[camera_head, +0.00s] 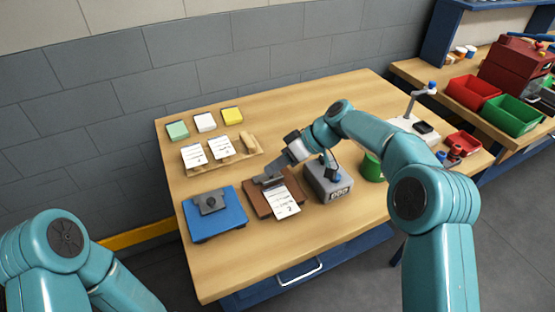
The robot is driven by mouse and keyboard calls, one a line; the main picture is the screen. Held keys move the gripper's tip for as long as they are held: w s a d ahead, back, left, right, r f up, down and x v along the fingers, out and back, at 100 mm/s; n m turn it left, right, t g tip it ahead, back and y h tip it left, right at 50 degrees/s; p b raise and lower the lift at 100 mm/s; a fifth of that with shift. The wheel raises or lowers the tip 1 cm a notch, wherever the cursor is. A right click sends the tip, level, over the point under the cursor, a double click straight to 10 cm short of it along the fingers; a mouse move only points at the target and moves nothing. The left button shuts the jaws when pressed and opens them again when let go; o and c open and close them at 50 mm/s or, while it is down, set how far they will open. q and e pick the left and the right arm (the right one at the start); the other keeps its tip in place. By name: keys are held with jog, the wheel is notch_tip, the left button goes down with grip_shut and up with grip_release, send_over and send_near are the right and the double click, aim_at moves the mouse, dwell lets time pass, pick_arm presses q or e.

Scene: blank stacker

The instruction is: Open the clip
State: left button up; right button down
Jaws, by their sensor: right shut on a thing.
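A brown clipboard (259,206) lies on the wooden table with a white written sheet (283,203) on it. My right gripper (268,180) reaches down to the top end of this board and is shut on the clip there. The gripper hides most of that clip, so how far it is open cannot be told. A blue board (228,222) with a grey clip (209,203) lies to the left, with no sheet on it. My left arm shows at the lower left, but its gripper is out of view.
A grey box with a display (328,183) stands close right of the brown board, with a green container (372,167) beyond it. A wooden tray (246,163) holding cards and green, white and yellow pads (205,122) lie behind.

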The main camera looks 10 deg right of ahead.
jog(key=c, duration=1)
grip_release()
jog(key=v, duration=1.6)
jog(key=shift+d+r, duration=0.1)
jog(key=shift+o, duration=0.3)
